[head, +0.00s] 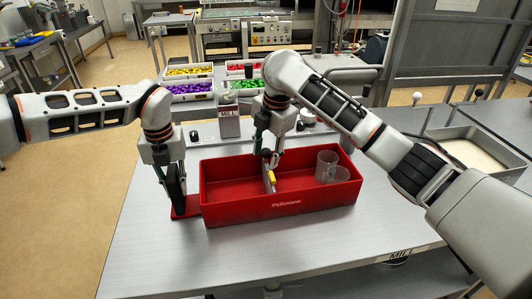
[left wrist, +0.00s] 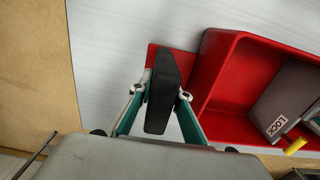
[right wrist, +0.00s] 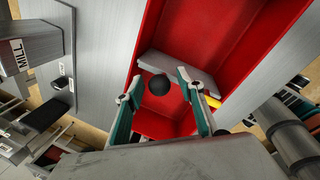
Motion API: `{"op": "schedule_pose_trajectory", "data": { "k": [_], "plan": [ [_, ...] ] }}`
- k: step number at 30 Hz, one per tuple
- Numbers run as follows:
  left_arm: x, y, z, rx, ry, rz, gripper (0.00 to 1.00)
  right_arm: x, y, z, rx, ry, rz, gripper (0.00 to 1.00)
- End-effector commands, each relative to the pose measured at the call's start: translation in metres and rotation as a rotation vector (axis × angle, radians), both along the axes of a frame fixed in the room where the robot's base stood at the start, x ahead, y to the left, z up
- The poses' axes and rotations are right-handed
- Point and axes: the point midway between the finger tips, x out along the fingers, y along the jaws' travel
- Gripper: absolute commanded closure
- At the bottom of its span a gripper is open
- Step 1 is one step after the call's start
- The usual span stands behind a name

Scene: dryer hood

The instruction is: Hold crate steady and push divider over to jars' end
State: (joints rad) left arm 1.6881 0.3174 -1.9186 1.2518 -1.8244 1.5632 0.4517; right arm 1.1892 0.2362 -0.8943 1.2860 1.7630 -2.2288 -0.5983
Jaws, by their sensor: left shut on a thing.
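The red crate (head: 281,208) sits on the table with its long side towards me. A grey divider (head: 266,177) with a yellow lever (head: 272,176) stands across its middle; the left wrist view shows a LOCK label (left wrist: 277,124) on it. Clear jars (head: 327,162) stand in the crate's right end. My left gripper (head: 176,186) is shut on a black upright handle (left wrist: 162,88) on the red plate (head: 186,212) at the crate's left end. My right gripper (right wrist: 159,80) is over the divider, fingers apart, with a dark round knob (right wrist: 155,86) between them; contact cannot be told.
Trays of yellow, purple, red and green pieces (head: 190,87) stand behind the crate. A grey box marked MILL (head: 229,124) is behind it. A metal tray (head: 470,152) lies to the right. The table front is clear.

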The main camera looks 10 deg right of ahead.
Motion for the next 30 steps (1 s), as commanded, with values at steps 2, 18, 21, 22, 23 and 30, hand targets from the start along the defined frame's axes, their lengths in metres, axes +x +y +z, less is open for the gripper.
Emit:
{"op": "schedule_pose_trajectory", "data": {
  "k": [2,18,21,22,23,30],
  "plan": [
    [-0.003,0.0,-0.004,0.003,0.008,-0.001,1.0,0.0,0.0,0.0,0.0,0.0,0.0,0.62],
    [-0.003,0.001,-0.004,0.003,0.008,-0.001,1.0,0.001,-0.021,0.0,-0.002,-0.001,-0.005,1.0],
    [-0.003,0.001,-0.004,0.004,0.008,0.0,1.0,0.002,-0.047,0.0,-0.004,-0.001,-0.006,1.0],
    [-0.003,0.001,-0.004,0.004,0.008,0.0,1.0,0.003,-0.055,0.001,-0.003,-0.001,-0.008,1.0],
    [-0.003,0.001,-0.004,0.004,0.008,0.0,1.0,0.003,-0.063,0.001,-0.004,-0.003,-0.007,1.0],
    [-0.002,0.001,-0.004,0.004,0.008,0.0,1.0,0.003,-0.118,0.0,-0.005,-0.001,-0.006,1.0]
  ]
}}
